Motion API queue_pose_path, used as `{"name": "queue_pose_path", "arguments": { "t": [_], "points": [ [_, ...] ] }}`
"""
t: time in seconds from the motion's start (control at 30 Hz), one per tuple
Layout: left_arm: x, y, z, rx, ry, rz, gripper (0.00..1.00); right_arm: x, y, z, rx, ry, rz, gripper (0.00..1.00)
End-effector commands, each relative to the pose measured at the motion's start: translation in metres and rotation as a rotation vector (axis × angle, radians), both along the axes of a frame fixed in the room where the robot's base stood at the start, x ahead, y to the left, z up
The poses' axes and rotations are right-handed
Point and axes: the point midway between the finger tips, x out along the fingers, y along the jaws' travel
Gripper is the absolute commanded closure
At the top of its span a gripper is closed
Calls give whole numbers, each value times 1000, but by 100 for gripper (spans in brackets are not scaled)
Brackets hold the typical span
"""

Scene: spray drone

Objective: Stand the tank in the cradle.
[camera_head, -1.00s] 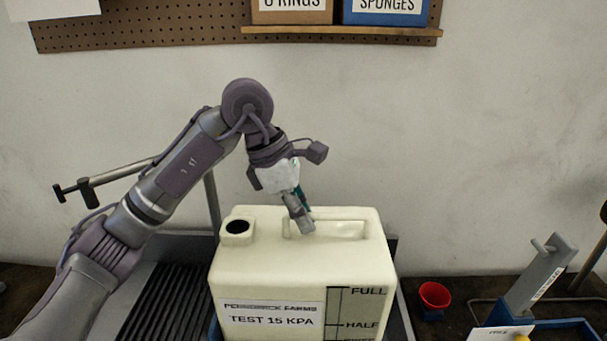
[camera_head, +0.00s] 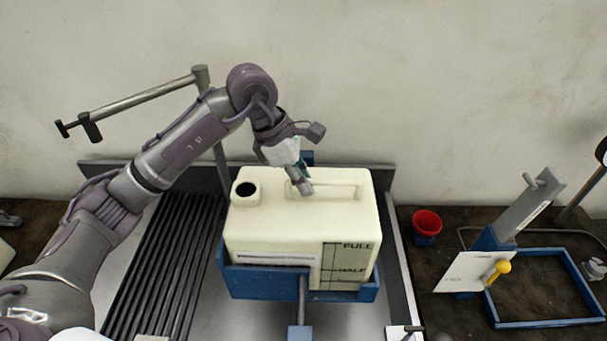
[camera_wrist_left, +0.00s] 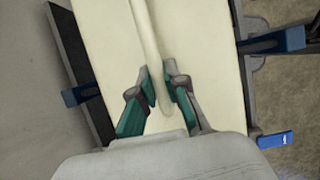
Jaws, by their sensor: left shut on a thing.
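My left gripper (camera_head: 303,188) comes down from above and is shut on the tank's top handle, right of the open filler neck. In the left wrist view the fingers (camera_wrist_left: 162,90) lie on both sides of the handle ridge (camera_wrist_left: 150,40). Blue cradle parts (camera_wrist_left: 88,94) show beside the tank there. My right gripper is not in view.
A ribbed black mat (camera_head: 165,265) lies left of the cradle on the grey tray. A red cup (camera_head: 426,223), a blue frame (camera_head: 545,323) and a white card with a yellow knob (camera_head: 499,268) are on the right. A metal bar (camera_head: 150,95) stands behind my left arm.

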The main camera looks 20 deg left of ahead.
Motion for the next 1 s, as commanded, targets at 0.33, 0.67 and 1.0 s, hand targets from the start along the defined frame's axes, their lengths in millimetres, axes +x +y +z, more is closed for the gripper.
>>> {"name": "queue_pose_path", "arguments": {
  "t": [0.33, 0.67, 1.0],
  "points": [
    [0, 0, 0, 0, 1, 0, 62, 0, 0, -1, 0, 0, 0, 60],
    [0, 3, 6, 1, -2, 1, 62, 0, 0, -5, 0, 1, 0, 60],
    [-7, 29, 68, 1, -6, 2, 62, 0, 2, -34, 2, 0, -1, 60]
  ]
}}
